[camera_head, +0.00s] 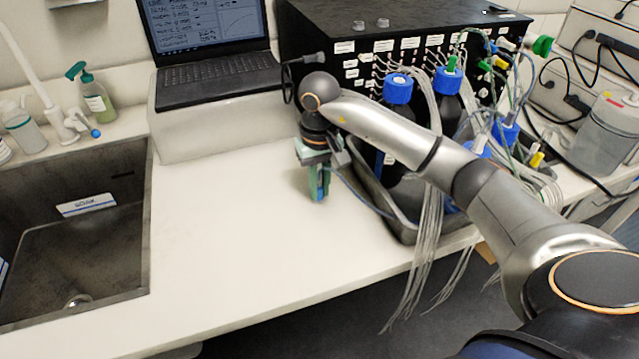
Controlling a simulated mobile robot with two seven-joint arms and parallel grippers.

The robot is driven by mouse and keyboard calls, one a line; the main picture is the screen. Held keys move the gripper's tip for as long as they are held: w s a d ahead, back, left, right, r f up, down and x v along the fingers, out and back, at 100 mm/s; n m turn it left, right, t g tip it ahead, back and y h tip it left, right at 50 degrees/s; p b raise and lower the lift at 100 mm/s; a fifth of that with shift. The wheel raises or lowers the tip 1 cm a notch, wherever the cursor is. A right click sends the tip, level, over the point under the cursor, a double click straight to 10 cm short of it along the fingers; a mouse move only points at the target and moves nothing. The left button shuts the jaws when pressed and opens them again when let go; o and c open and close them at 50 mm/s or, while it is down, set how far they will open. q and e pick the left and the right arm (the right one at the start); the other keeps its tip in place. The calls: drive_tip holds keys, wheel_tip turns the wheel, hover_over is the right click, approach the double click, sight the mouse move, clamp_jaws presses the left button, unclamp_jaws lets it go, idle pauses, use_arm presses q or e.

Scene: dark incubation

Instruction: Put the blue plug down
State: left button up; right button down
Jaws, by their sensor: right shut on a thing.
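My right gripper (319,185) points down over the white counter, to the left of the grey tray with the bottles. It is shut on the blue plug (320,183), of which a small blue part shows between the green-tinted fingers. The fingers hide most of the plug. I cannot tell whether its lower end touches the counter. My left gripper is not in view.
The white counter (225,235) is clear between the dark sink (75,240) and the grey tray (404,232). The tray holds blue-capped bottles (398,90) with many tubes. A laptop (215,75) and a black box (330,25) stand behind.

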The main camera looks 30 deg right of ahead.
sight(319, 180)
drive_tip(key=shift+f, duration=0.2)
drive_tip(key=shift+f+b, duration=0.5)
drive_tip(key=shift+b, duration=0.15)
drive_tip(key=c, duration=0.8)
unclamp_jaws()
drive_tip(key=shift+c, duration=0.2)
drive_tip(key=shift+r+p, duration=0.5)
drive_tip(key=shift+r, duration=0.05)
wheel_tip(319, 180, up, 11)
drive_tip(key=shift+f, duration=0.1)
drive_tip(key=shift+r, duration=0.7)
drive_tip(key=shift+s, duration=0.1)
